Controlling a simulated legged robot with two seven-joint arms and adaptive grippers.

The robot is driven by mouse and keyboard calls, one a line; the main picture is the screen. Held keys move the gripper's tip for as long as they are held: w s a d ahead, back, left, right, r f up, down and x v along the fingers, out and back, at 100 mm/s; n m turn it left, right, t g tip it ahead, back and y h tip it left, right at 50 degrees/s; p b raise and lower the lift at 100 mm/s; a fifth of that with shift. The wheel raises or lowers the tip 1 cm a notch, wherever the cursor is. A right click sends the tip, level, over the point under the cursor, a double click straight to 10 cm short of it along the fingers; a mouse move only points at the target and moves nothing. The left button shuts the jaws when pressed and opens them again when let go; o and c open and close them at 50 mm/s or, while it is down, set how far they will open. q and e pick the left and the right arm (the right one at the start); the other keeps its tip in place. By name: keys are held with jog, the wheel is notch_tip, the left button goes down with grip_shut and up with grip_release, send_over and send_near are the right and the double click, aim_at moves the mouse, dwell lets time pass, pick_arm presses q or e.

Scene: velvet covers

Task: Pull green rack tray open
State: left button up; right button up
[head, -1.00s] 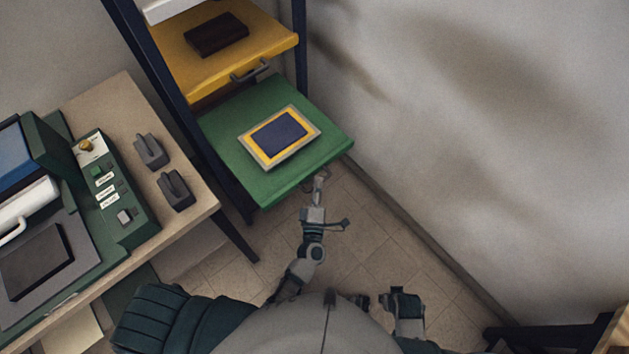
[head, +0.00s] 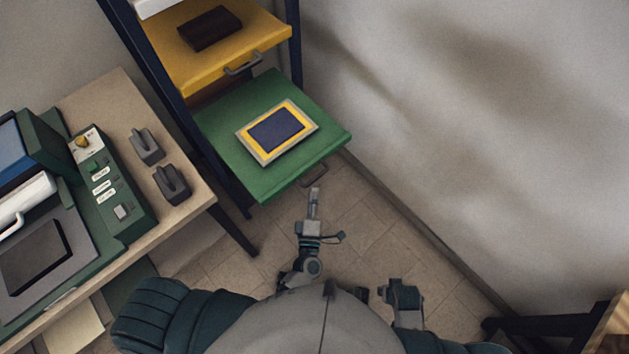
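The green rack tray (head: 222,158) stands out from the rack, well past the yellow tray above it.
A yellow-framed blue item (head: 277,130) lies on the green tray. The yellow tray (head: 205,78) above carries a dark block (head: 210,28). A desk (head: 190,208) with a green machine (head: 125,215) is at left. A wall (head: 470,130) bounds the right; tiled floor (head: 365,235) between is clear.

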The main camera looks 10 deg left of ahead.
pick_arm(q)
jog(key=s, duration=0.6)
jog(key=shift+f, duration=0.45)
jog(key=shift+d, duration=0.2)
